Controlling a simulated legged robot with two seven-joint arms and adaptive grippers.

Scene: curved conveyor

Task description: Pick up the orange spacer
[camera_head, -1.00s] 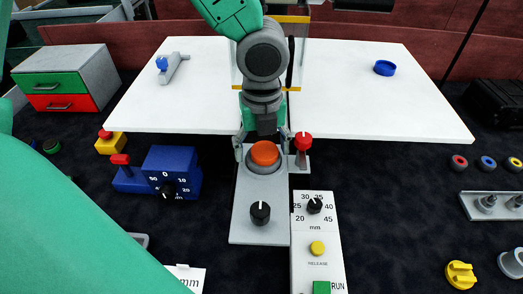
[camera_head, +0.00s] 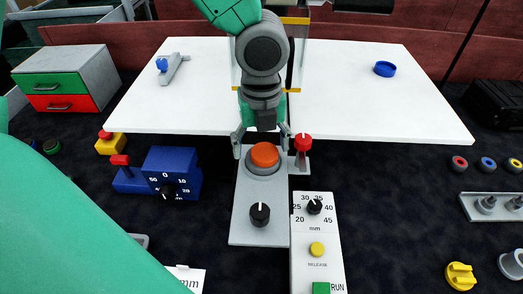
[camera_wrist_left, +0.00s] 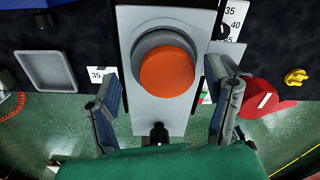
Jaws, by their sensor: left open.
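The orange spacer (camera_head: 264,155) is a round disc seated on a grey ring on a light grey plate (camera_head: 247,222). In the left wrist view the spacer (camera_wrist_left: 167,72) is at the upper middle, fully visible. My left gripper (camera_head: 260,140) is open and empty, just behind and above the spacer in the head view. In the left wrist view its fingers (camera_wrist_left: 162,88) stand apart on either side of the plate, not visibly touching the spacer. My right gripper is not in view.
A red knob (camera_head: 302,143) on a post stands close to the right of my left gripper. A black dial (camera_head: 260,213) sits on the plate's front. A white control panel (camera_head: 328,230) adjoins on the right. A blue dial box (camera_head: 172,170) stands left. A white table (camera_head: 390,110) lies behind.

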